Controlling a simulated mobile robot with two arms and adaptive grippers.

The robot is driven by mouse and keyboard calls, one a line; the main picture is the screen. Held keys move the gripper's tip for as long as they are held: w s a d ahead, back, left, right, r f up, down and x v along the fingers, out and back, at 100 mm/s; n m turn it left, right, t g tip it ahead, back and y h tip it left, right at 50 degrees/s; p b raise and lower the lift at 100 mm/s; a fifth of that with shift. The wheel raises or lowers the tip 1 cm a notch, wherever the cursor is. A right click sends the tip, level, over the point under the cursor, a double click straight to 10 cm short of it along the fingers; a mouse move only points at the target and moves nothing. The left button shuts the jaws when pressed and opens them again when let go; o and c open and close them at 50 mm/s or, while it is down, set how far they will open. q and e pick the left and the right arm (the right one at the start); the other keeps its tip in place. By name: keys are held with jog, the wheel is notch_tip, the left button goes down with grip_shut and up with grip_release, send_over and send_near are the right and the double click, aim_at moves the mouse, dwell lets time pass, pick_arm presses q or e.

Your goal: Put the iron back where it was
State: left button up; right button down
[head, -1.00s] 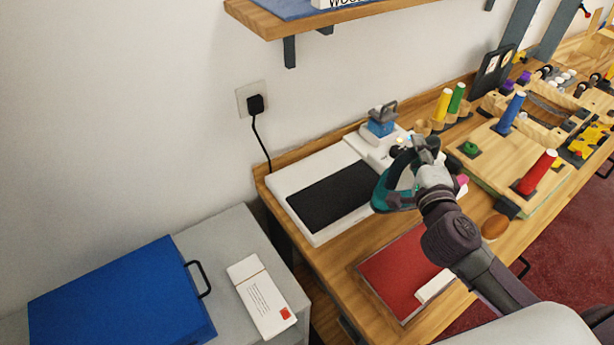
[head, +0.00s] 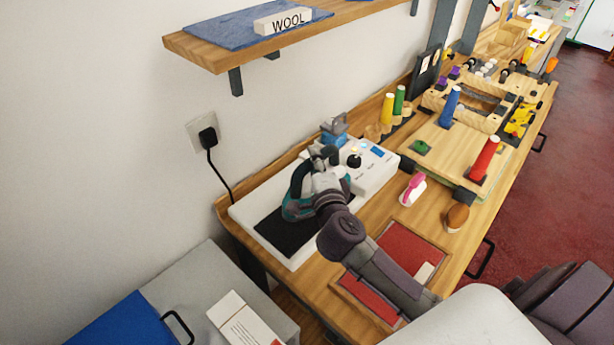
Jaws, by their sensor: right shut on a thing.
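The iron (head: 293,209), teal with a dark handle, is over the black pad (head: 272,238) of the white ironing station (head: 240,212). My right gripper (head: 318,168) is shut on the iron, and my arm reaches in from the lower right. The gripper and wrist hide part of the iron. I cannot tell whether the iron's sole touches the pad. A control panel (head: 373,170) with a black knob and a small blue screen is at the station's right end. My left gripper is not in view.
A blue-topped block (head: 334,137) stands behind the station. A red mat (head: 410,245) lies in front, under my arm. A pink-handled brush (head: 412,190) and a brown oval (head: 457,217) lie to the right. A wooden shelf (head: 215,58) hangs above. Thread spools stand farther back.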

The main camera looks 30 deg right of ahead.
aim_at(308, 179)
jog(key=shift+w+a+f, duration=0.3)
jog(key=shift+w+a, duration=0.05)
jog(key=shift+a, duration=0.3)
jog(key=shift+f+b, duration=0.5)
jog(key=shift+f, duration=1.55)
jog(key=shift+f, duration=0.15)
jog(key=c, duration=0.9)
grip_release()
jog(key=shift+s+f, duration=0.1)
jog(key=shift+c, duration=0.2)
